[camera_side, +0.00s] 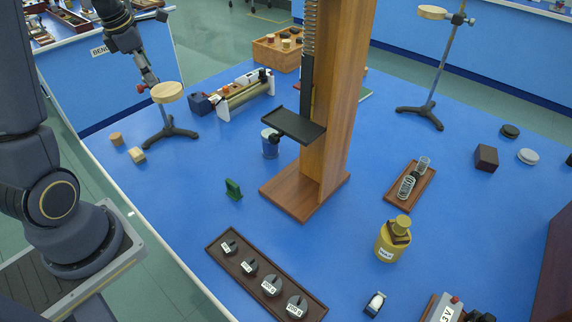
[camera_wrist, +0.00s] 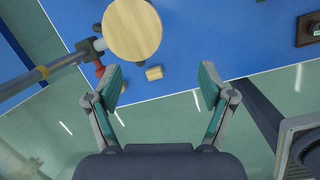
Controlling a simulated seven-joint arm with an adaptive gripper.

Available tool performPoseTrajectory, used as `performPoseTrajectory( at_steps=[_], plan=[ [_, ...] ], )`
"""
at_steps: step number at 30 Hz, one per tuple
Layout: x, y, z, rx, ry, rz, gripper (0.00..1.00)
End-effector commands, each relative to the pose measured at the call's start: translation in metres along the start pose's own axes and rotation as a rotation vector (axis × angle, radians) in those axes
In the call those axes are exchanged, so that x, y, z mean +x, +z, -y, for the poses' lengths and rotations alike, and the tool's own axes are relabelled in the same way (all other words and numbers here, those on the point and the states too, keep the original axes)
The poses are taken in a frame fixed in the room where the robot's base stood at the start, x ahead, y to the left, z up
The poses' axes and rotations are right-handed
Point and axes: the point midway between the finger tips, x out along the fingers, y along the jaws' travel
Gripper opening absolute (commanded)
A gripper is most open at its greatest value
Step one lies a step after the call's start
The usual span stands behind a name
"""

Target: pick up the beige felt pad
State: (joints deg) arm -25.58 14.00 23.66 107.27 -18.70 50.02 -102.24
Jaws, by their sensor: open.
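My gripper (camera_wrist: 160,84) is open and empty in the wrist view, its two teal fingertips wide apart above the bench's edge. A small beige block (camera_wrist: 154,73) lies on the blue bench below and between the fingertips; in the side view it is at the left edge (camera_side: 137,155). I cannot tell whether it is felt or wood.
A stand with a round wooden plate (camera_wrist: 132,30) is close to my gripper; it also shows in the side view (camera_side: 167,92). A tan cylinder (camera_side: 117,139) lies nearby. A tall wooden column (camera_side: 338,100) stands mid-bench. A weight tray (camera_side: 217,250) lies in front.

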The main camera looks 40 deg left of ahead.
Motion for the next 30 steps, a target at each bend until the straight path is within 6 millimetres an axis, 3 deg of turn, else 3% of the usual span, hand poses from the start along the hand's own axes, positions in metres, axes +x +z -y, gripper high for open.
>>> performPoseTrajectory(
  at_steps=[1,3,6,9,14,24,30],
  plan=[
    [0.021,-0.028,-0.019,-0.103,-0.012,-0.056,0.81],
    [0.043,-0.063,-0.037,-0.191,-0.026,-0.117,0.81],
    [0.067,-0.105,-0.047,-0.268,-0.052,-0.189,0.81],
    [0.081,-0.131,-0.045,-0.311,-0.079,-0.23,0.81],
    [0.099,-0.143,-0.043,-0.329,-0.086,-0.237,0.81],
    [0.174,-0.159,-0.032,-0.325,-0.087,-0.236,0.81],
    [0.194,-0.162,-0.03,-0.322,-0.084,-0.234,0.81]
  ],
)
